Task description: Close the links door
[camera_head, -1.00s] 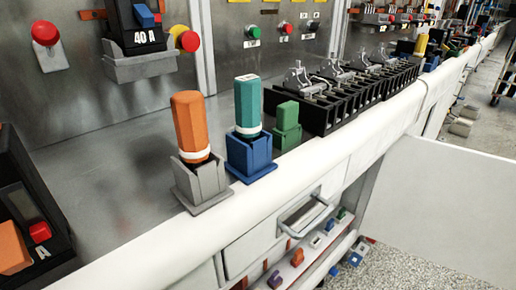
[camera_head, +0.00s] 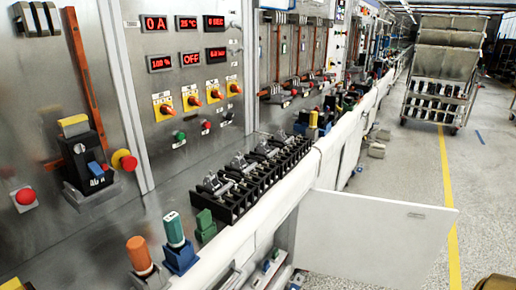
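The links door is a flat white panel (camera_head: 370,235) that stands open, swung out from the front of the bench into the aisle. Its hinge side meets the bench front near the lower middle, and its free edge points right. A small dark mark, perhaps a latch or handle, shows near its upper right corner. Left of the door, the open compartment (camera_head: 268,268) holds small coloured pieces on a shelf, partly hidden by the bench edge.
On the white-edged bench stand an orange plug (camera_head: 139,255), a teal plug (camera_head: 174,231), a green block (camera_head: 205,220) and a row of black link holders (camera_head: 250,175). A wheeled rack (camera_head: 440,75) stands far back right. The aisle floor beyond the door is mostly clear.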

